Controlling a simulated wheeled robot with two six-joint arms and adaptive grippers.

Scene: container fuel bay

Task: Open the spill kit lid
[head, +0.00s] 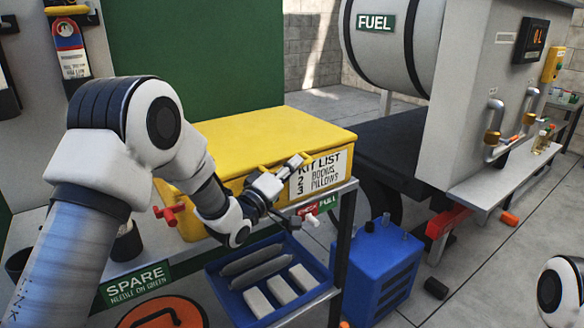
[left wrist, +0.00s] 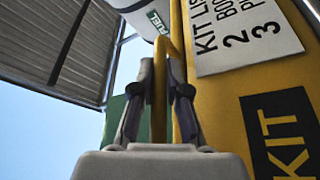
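The yellow spill kit (head: 195,222) stands on a bench in the head view, with its yellow lid (head: 265,128) lying shut. A yellow bar handle (left wrist: 160,85) runs along the front of the lid. My left gripper (head: 297,163) is at that front edge, beside the white kit list label (head: 325,171). In the left wrist view its two fingers (left wrist: 160,75) flank the bar closely and look closed on it. The contact is hidden by the gripper in the head view. My right gripper is out of view; only part of my right arm shows at lower right.
A red catch (head: 170,213) sits on the kit's front left. A blue tray (head: 235,311) with grey and white pieces lies below the gripper. A blue container (head: 380,265) stands right of the bench. A fuel tank (head: 385,35) is behind right. Space above the lid looks clear.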

